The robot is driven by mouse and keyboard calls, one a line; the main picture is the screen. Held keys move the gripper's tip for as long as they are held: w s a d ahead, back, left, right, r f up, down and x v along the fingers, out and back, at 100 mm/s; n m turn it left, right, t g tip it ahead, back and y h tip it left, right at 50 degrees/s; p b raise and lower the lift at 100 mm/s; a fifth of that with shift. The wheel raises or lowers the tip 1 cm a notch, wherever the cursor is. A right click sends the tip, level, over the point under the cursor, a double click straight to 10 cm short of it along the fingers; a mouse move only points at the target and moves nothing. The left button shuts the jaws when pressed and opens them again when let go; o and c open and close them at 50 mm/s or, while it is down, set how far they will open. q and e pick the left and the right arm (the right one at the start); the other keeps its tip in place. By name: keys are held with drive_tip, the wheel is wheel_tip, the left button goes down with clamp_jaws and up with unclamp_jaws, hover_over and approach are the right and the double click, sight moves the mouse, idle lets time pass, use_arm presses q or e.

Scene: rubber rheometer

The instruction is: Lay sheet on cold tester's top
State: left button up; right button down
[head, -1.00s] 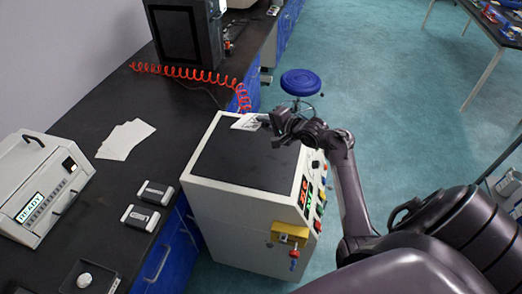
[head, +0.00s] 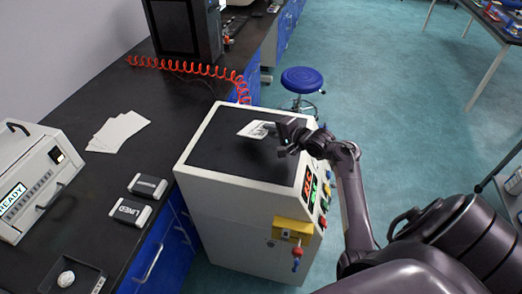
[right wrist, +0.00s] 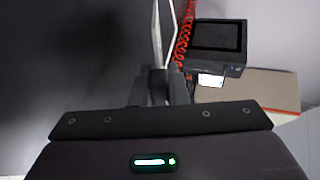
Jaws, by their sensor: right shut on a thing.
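The cold tester (head: 240,225) is a white cabinet with a black top (head: 225,160), a red and a green display and a yellow part on its front. My right gripper (head: 277,131) is over the right part of the black top. It is shut on a white sheet (head: 256,129), which points left from the fingers. In the right wrist view the sheet (right wrist: 160,35) shows nearly edge-on, held between the fingers. I cannot tell whether the sheet touches the top. My left gripper is out of view.
Several white sheets (head: 118,130) lie on the dark bench at left. A red coiled hose (head: 190,67) runs behind the tester. A blue stool (head: 302,80) stands on the floor behind.

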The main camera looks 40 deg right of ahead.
drive_tip(key=shift+f, duration=1.35)
drive_tip(key=c, duration=1.6)
unclamp_jaws()
drive_tip(key=p+v, duration=0.7)
drive_tip(key=shift+r+p, duration=0.25)
drive_tip(key=shift+p, duration=0.05)
drive_tip(key=shift+s, duration=0.3)
drive_tip(key=shift+s+p, duration=0.2)
drive_tip(key=shift+p, duration=0.1)
